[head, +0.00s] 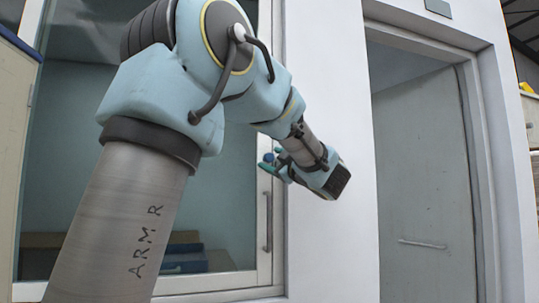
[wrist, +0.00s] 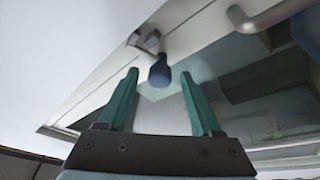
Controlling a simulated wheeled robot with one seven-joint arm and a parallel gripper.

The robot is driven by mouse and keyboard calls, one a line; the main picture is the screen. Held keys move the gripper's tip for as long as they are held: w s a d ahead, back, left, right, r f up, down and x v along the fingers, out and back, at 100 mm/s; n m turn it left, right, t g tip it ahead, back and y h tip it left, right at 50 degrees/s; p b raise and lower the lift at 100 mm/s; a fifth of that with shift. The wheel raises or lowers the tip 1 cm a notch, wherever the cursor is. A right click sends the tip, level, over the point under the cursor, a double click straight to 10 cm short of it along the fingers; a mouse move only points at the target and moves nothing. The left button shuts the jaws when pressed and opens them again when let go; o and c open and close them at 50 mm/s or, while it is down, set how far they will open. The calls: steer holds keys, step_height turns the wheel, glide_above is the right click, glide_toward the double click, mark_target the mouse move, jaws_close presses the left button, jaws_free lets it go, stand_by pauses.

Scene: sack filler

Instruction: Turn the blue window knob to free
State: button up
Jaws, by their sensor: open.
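The blue window knob (wrist: 159,73) shows in the wrist view. It hangs at the end of a grey metal bracket (wrist: 147,42) on the pale window frame. My gripper (wrist: 160,77) is open, with one teal finger on either side of the knob in the picture. Gaps show between the knob and both fingers. I cannot tell whether the knob lies between the tips or just beyond them. In the head view, my gripper (head: 267,168) is at the window frame's right side, beside the small blue knob (head: 268,157). The knob's far side is hidden.
A grey bar handle (wrist: 270,14) sits on the frame near the knob; it also shows in the head view (head: 268,222). The window glass (head: 225,215) is left of the frame, a white wall (head: 328,240) right of it. A grey door (head: 425,180) stands further right.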

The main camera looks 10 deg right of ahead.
steer(key=shift+x, duration=0.95)
jaws_close()
